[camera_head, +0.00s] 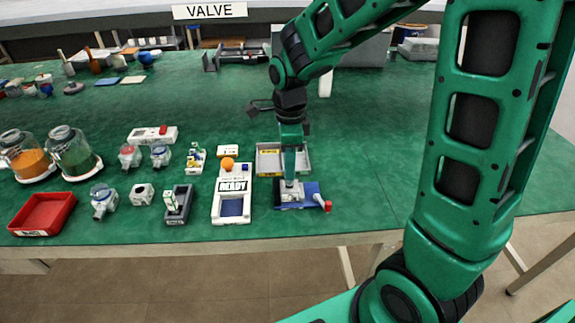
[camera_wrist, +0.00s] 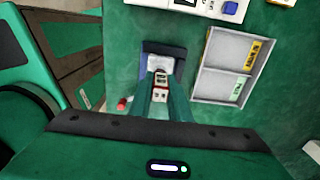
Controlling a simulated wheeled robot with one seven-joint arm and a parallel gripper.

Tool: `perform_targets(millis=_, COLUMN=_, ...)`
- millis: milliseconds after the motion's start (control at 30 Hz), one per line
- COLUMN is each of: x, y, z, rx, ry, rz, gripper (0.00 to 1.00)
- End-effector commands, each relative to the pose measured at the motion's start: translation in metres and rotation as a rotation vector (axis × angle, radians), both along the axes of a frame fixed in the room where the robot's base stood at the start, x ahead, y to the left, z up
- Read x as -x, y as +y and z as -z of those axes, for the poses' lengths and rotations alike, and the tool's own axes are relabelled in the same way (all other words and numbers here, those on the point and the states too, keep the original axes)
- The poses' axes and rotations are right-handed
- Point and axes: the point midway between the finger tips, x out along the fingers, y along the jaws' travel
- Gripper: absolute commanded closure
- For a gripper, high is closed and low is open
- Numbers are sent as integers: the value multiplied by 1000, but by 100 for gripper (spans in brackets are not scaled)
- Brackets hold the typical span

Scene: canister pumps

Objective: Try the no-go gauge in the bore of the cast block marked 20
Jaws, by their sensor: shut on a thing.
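My gripper (camera_head: 291,182) reaches down over a blue fixture (camera_head: 312,190) near the table's front edge. In the wrist view, its fingers (camera_wrist: 160,97) are shut on a small piece with red and white markings, which appears to be the no-go gauge (camera_wrist: 160,92). A pale grey block (camera_head: 288,194) sits on the fixture just under the fingers; it also shows in the wrist view (camera_wrist: 158,62). Its marking cannot be read, and its bore is hidden, so I cannot tell whether the gauge is in it. A red-tipped lever (camera_head: 326,204) sticks out at the fixture's right.
The white READY panel (camera_head: 232,204) is close on the left. Farther left are a dark holder (camera_head: 178,205), a pale block with a hole (camera_head: 142,194) and a red tray (camera_head: 42,214). Green tabletop to the right is clear.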

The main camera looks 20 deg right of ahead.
Motion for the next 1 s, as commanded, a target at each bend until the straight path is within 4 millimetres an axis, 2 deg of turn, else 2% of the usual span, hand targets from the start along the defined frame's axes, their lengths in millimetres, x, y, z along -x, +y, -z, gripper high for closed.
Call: perform_targets(millis=1000, x=0, y=0, z=8, rx=0, ry=0, rz=0, gripper=100)
